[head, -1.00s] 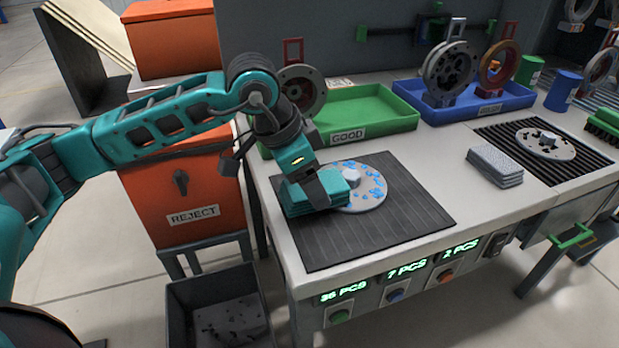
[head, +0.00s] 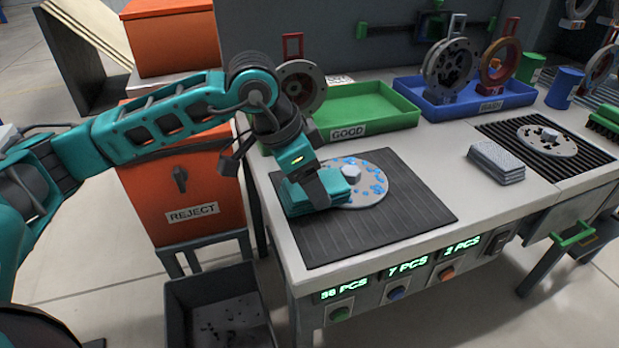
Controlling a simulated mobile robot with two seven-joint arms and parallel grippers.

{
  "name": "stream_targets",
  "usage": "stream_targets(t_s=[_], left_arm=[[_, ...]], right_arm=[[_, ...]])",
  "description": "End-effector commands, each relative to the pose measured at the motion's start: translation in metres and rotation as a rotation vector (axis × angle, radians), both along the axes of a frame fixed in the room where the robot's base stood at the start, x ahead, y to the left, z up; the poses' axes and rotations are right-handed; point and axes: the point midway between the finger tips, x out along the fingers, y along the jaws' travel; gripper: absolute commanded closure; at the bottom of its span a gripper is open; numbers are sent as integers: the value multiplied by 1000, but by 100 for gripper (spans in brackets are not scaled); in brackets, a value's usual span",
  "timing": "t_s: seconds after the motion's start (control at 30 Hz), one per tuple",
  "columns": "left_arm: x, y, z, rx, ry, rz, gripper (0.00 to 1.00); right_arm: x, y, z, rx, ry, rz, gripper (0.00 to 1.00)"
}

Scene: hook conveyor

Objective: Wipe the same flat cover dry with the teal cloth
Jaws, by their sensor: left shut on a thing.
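A round grey flat cover (head: 371,188) with a raised hub lies on the black ribbed mat (head: 345,238). Blue wet patches show on its upper, middle and right parts. My left gripper (head: 323,190) is shut on the folded teal cloth (head: 300,193). The cloth lies over the cover's left edge and partly on the mat, and hides that side of the cover. My right gripper is not in view.
A green GOOD tray (head: 365,106) and a blue tray (head: 466,108) with round parts stand behind. A grey folded cloth (head: 496,163) lies to the right, near another cover (head: 547,140) on a ribbed rack. An orange REJECT box (head: 185,190) stands at the left.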

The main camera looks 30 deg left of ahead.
Motion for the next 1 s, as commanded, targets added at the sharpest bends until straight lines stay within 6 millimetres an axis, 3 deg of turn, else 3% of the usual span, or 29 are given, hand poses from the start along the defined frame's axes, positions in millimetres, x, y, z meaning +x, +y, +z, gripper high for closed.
stream_targets(t_s=[0.8,1.0], left_arm=[[-28,-31,-4,1,3,-5,56],[-27,-30,-4,2,7,-2,56]], right_arm=[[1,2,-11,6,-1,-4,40],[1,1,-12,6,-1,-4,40]])
